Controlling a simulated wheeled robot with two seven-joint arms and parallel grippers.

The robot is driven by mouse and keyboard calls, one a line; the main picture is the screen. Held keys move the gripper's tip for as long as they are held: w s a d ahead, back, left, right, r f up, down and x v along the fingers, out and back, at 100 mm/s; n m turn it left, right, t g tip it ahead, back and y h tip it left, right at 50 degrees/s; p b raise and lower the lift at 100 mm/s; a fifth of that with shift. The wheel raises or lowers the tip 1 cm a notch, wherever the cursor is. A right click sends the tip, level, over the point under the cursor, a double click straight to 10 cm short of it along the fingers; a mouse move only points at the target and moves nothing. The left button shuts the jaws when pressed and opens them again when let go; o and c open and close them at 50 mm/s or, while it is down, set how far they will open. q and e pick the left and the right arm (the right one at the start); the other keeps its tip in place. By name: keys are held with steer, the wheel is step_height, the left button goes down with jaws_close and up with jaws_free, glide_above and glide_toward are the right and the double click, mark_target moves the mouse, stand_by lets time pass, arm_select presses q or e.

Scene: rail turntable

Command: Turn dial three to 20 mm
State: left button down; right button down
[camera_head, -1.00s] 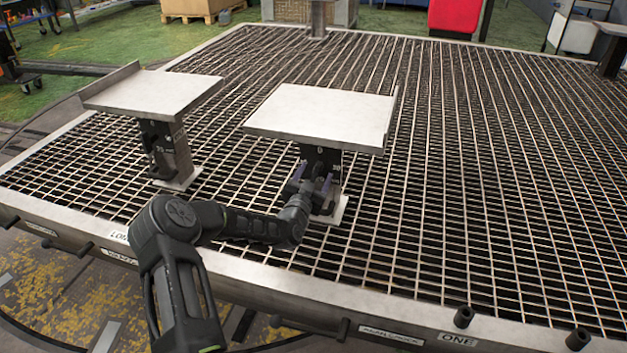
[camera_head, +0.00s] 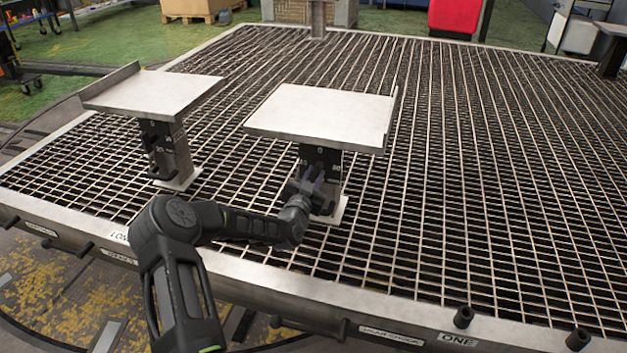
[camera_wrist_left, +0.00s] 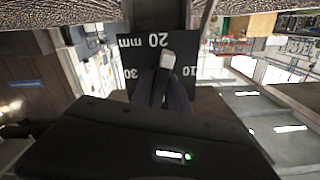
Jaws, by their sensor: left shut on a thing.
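My left gripper (camera_head: 314,180) reaches the dial plate (camera_head: 328,156) on the post under the nearer, right-hand tray. Its purple fingers (camera_wrist_left: 163,91) are shut on the dial's dark knob (camera_wrist_left: 158,85). In the left wrist view the dial plate (camera_wrist_left: 186,45) appears upside down, with 20 mm at the top, 30 at left and 10 at right. The knob's pale tip (camera_wrist_left: 167,62) lies just below the 20 mark, leaning slightly right in the picture. In the head view 0 is at the dial's top. No number naming the dial shows. My right gripper is not in view.
The tray (camera_head: 322,112) overhangs the dial closely. A second tray (camera_head: 153,91) on a similar post with a dial (camera_head: 160,150) stands to the left. Slatted grating (camera_head: 480,200) around them is mostly clear. Labelled handles line the front edge.

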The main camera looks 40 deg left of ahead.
arm_select(q)
steer(key=shift+n, duration=0.3)
steer(key=shift+f+n+b, duration=0.1)
steer(key=shift+n+b, duration=0.6)
steer(key=shift+n, duration=0.4)
steer(key=c, duration=1.6)
jaws_free()
steer(key=o, duration=1.4)
steer(key=shift+p+v, duration=0.75)
steer(key=shift+v, duration=0.85)
steer(key=p, duration=0.2)
glide_toward(313, 178)
steer(key=shift+x, duration=1.15)
